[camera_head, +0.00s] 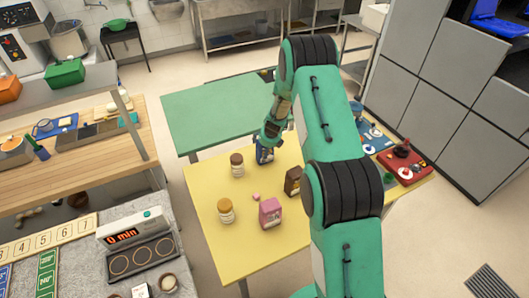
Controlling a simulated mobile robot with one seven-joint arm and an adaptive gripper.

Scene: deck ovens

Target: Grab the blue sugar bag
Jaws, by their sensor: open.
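The blue sugar bag (263,156) stands upright near the far edge of the yellow table (215,191). My gripper (270,139) is directly at the bag's top, pointing down from my green arm. It is open. The fingertips overlap the upper part of the bag, and I cannot tell whether they touch it. The upper part of the bag is partly hidden by the gripper.
Jars with brown (237,170) and tan (226,216) tones stand left of the bag. A brown bag (293,184) and a pink bag (270,213) stand nearer. Blue (383,142) and red (418,176) trays lie at right. A green table (205,112) is beyond.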

